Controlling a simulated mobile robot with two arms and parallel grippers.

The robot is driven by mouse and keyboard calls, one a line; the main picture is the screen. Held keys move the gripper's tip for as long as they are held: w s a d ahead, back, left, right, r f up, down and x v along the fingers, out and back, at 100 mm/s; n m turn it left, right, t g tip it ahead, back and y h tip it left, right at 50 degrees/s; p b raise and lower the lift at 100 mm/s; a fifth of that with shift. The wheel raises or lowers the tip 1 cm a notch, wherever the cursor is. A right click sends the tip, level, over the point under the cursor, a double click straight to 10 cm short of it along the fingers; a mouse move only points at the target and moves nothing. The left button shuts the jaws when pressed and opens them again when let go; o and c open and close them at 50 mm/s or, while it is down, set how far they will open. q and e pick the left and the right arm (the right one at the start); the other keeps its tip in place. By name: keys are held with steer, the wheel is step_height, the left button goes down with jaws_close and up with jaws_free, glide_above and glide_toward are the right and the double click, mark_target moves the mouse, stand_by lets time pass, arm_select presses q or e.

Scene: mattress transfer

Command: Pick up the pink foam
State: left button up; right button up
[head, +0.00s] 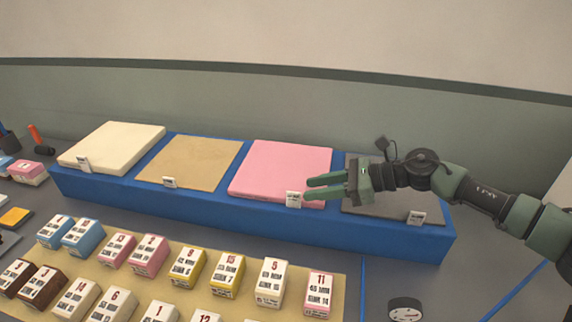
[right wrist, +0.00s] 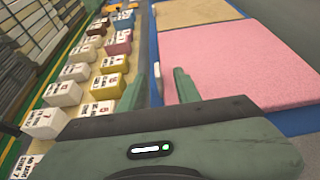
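The pink foam (head: 281,166) is a flat square slab lying on a blue stand (head: 250,215), between a tan slab and a dark grey slab. It also shows in the right wrist view (right wrist: 225,62). My right gripper (head: 312,187) comes in from the right, with its fingers over the front right corner of the pink foam, close to a white tag (head: 293,199). Its two fingers are apart with nothing between them; in the right wrist view the fingers (right wrist: 157,90) show beside the foam's edge. Whether they touch the foam I cannot tell. My left gripper is not in view.
A cream slab (head: 112,146), the tan slab (head: 190,161) and the dark grey slab (head: 380,202) share the stand. Several numbered blocks (head: 227,275) stand on a tan mat in front. A round dial (head: 405,309) lies at the lower right. A wall rises behind.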

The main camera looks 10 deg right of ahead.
mark_target(295, 192)
steer(key=p+x, duration=0.1)
steer(key=x, duration=0.1)
steer(key=p+x, duration=0.1)
steer(key=x, duration=0.1)
steer(key=shift+s+a, duration=0.1)
steer(key=shift+a, duration=0.4)
steer(key=shift+w+a+f, duration=0.25)
steer(key=shift+a+f, duration=0.1)
jaws_close()
